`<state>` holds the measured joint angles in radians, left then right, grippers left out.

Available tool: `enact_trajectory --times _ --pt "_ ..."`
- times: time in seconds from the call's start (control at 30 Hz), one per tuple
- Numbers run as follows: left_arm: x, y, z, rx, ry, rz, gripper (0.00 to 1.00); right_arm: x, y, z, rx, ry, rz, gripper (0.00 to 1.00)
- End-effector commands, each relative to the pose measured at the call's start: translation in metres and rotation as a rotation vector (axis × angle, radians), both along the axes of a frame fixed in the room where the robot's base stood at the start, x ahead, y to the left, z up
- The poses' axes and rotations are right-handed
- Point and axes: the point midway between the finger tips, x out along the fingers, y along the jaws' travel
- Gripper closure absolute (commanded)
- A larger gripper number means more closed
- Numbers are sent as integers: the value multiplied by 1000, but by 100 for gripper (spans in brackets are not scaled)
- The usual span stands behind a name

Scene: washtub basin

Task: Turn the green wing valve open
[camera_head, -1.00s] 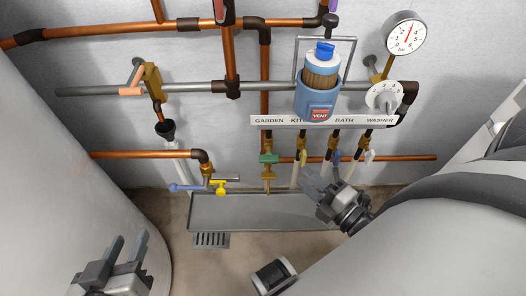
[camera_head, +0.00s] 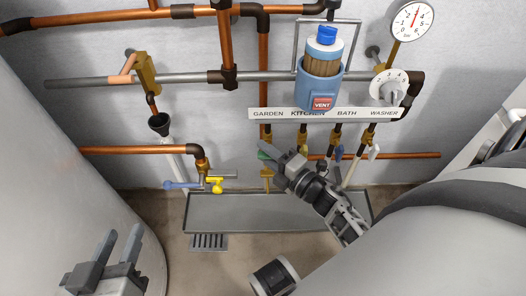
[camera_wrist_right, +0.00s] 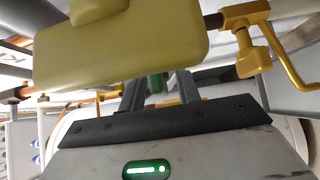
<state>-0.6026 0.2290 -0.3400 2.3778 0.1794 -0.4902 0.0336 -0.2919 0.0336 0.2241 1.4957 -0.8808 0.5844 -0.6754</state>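The green wing valve (camera_head: 262,155) is on the garden pipe, leftmost under the label strip, and is partly hidden by my right gripper. My right gripper (camera_head: 270,157) reaches it from the right, with its fingers apart. In the right wrist view the green valve (camera_wrist_right: 156,83) shows between the two spread fingers (camera_wrist_right: 158,90); whether they touch it I cannot tell. My left gripper (camera_head: 120,240) is open and empty at the lower left, far from the valves.
A label strip (camera_head: 325,115) runs above the valves. A blue valve (camera_head: 338,153) and a white valve (camera_head: 374,152) are to the right. A grey trough (camera_head: 230,213) lies below. A blue canister (camera_head: 319,85) is above.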

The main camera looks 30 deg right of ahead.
Motion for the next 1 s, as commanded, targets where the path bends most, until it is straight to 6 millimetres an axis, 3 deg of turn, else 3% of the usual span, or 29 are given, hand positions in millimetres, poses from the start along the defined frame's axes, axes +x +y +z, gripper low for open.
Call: enact_trajectory --times 0.2,0.47,0.57,0.6,1.0 --pt "0 -1 2 -12 -8 0 64 13 3 0 1 1 -1 67" --pt "0 -1 2 -13 -8 -1 64 14 3 0 1 1 0 67" --pt "0 -1 2 -12 -7 -1 64 14 3 0 1 1 0 95" --pt "0 -1 2 -13 -7 -1 64 14 3 0 1 1 0 100" --pt "-1 -1 8 7 3 -4 64 14 4 3 -37 23 2 100"
